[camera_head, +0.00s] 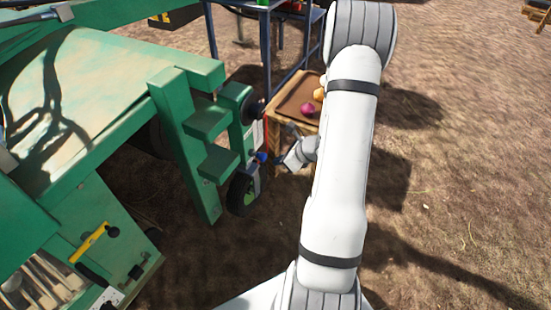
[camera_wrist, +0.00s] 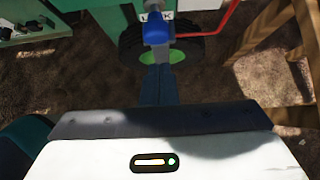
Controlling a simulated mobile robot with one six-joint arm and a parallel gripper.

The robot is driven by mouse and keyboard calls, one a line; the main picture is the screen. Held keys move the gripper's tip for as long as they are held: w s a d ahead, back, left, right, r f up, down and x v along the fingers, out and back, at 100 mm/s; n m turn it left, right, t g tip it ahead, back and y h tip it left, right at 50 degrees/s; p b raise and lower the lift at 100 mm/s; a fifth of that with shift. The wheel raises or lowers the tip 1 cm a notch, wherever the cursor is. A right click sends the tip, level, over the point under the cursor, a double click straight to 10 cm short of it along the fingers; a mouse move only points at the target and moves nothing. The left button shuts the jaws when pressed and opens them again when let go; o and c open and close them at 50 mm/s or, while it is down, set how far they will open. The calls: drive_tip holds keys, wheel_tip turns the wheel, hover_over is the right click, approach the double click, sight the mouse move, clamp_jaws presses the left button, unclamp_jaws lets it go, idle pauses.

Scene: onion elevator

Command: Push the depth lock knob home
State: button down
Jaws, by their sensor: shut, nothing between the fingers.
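The depth lock knob (camera_head: 262,157) is a small blue knob on the green machine, above a black wheel with a green hub. In the wrist view the blue knob (camera_wrist: 158,43) is at top centre, with a grey stem at its upper end and a partly covered white label (camera_wrist: 165,16) behind it. My gripper (camera_wrist: 158,72) is shut and empty, its fingertips pointing at the knob from just below it in the picture. In the head view my gripper (camera_head: 280,161) is just right of the knob. I cannot tell whether they touch.
The wheel (camera_head: 243,194) stands beneath the knob. A red bar (camera_wrist: 215,24) runs close by on the right. A wooden stand (camera_head: 297,100) with onions is behind my arm. Green steps (camera_head: 208,118) rise on the left. Bare ground lies open to the right.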

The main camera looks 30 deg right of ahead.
drive_tip(key=p+v, duration=0.4)
drive_tip(key=v, duration=0.7)
drive_tip(key=shift+s+d+f, duration=0.25)
drive_tip(key=shift+s+f, duration=0.05)
drive_tip(key=shift+f, duration=0.05)
drive_tip(key=s+a+r+n+g+p, duration=0.1)
drive_tip(key=a+r+n+g+p, duration=0.1)
drive_tip(key=a+r+n+p, duration=0.85)
drive_tip(key=s+a+r+n+g+p, duration=0.2)
drive_tip(key=a+r+n+p, duration=0.25)
drive_tip(key=r, duration=1.15)
drive_tip(key=s+a+r+n+h+p, duration=0.1)
drive_tip(key=s+a+r+n+p, duration=0.1)
drive_tip(key=r, duration=0.5)
drive_tip(key=s+a+r+n+h+p, duration=0.2)
drive_tip(key=s+r+n+p, duration=0.2)
drive_tip(key=r+n+p, duration=0.2)
drive_tip(key=s+a+r+n+h+p, duration=0.2)
drive_tip(key=s+r+n+p, duration=0.2)
drive_tip(key=r, duration=0.6)
drive_tip(key=shift+n+g+p, duration=0.4)
drive_tip(key=shift+n+p, duration=0.15)
drive_tip(key=shift+n, duration=0.55)
drive_tip(key=shift+a+r, duration=0.1)
drive_tip(key=shift+a, duration=0.1)
